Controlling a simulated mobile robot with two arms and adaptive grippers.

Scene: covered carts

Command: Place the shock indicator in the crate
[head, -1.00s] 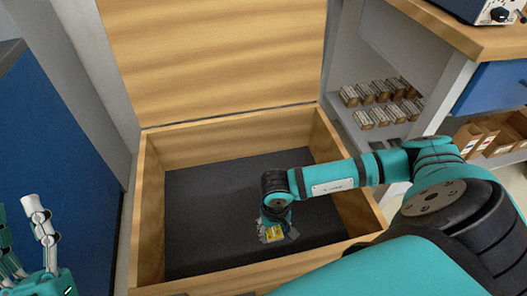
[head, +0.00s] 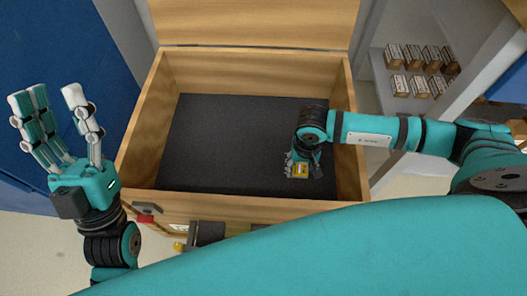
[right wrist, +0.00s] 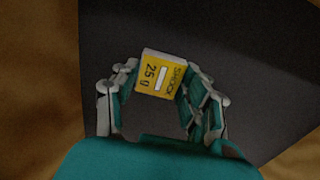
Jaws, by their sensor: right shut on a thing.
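The shock indicator (right wrist: 160,74) is a small yellow block with a white edge, marked "SHOCK 25 g". My right gripper (right wrist: 158,92) is shut on it, with fingers on both sides. In the head view the indicator (head: 300,170) shows at the tips of my right gripper (head: 302,165), inside the outline of the open crate, over the right part of its dark floor. I cannot tell its height above the floor. The wooden crate (head: 262,206) has its lid raised at the back. My left gripper (head: 70,125) is open and empty, left of the crate.
The crate's dark floor (head: 220,145) is otherwise bare. A shelf with several small boxed items (head: 410,85) stands at the right. A blue panel (head: 60,60) is at the left. Small red and yellow things lie by the crate's front edge.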

